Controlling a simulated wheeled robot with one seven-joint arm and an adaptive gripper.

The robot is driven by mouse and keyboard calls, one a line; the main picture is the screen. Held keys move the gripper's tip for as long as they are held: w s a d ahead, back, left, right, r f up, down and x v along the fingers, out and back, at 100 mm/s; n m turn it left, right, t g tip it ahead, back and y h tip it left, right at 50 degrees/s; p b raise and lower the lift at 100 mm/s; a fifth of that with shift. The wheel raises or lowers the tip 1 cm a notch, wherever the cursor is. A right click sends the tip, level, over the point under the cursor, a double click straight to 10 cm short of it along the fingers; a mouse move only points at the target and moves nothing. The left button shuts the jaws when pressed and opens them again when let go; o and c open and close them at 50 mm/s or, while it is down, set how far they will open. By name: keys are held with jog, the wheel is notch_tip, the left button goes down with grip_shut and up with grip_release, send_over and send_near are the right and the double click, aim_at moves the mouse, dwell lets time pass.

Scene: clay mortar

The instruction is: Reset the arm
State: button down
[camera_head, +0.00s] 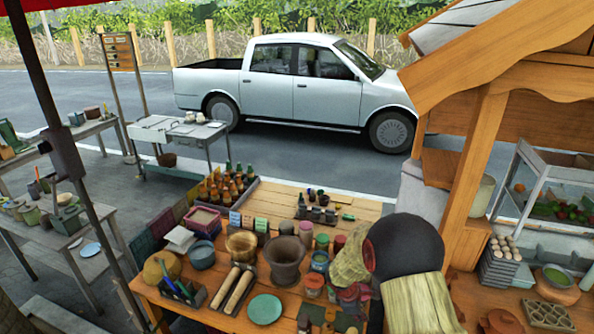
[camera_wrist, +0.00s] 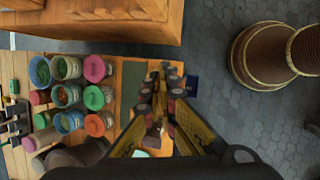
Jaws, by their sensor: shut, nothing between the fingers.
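My gripper (camera_wrist: 164,98) shows in the wrist view. Its two dark and yellow fingers lean towards each other and nothing is held between them. It hangs above small dark bottles and a wooden tabletop. In the head view my arm is at the lower right of the middle, over the right end of the wooden table (camera_head: 373,208); my gripper cannot be made out there. A clay mortar (camera_head: 285,262) stands upright on that table, left of my arm.
Beside the mortar stand a brass-coloured pot (camera_head: 241,245), a teal plate (camera_head: 264,309), and several lidded jars. A crate of bottles (camera_head: 222,190) is behind. A wooden stall (camera_head: 480,150) with egg trays (camera_head: 500,262) bounds the right. In the wrist view, a brown drum-like object (camera_wrist: 262,58) stands on paving.

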jog(key=s+r+m+y+b, duration=0.1)
jog(key=s+r+m+b, duration=0.25)
jog(key=s, duration=0.25)
jog(key=s+r+m+g+b, duration=0.1)
jog(key=s+r+m+b, duration=0.15)
jog(key=s+m, duration=0.2)
jog(key=s+r+m+y+b, duration=0.1)
jog(key=s+r+m+b, duration=0.1)
jog(key=s+m+b, duration=0.3)
jog(key=s+a+m+t+y+b, duration=0.1)
jog(key=s+t+b, duration=0.1)
jog(key=s+b, duration=0.7)
jog(key=s+a+f+m+t+y+b, duration=0.1)
jog(key=s+t+b, duration=0.2)
jog(key=s+b, duration=0.5)
jog(key=shift+s+a+f+b, duration=0.3)
jog(key=shift+s+b, duration=0.05)
jog(key=shift+b, duration=0.4)
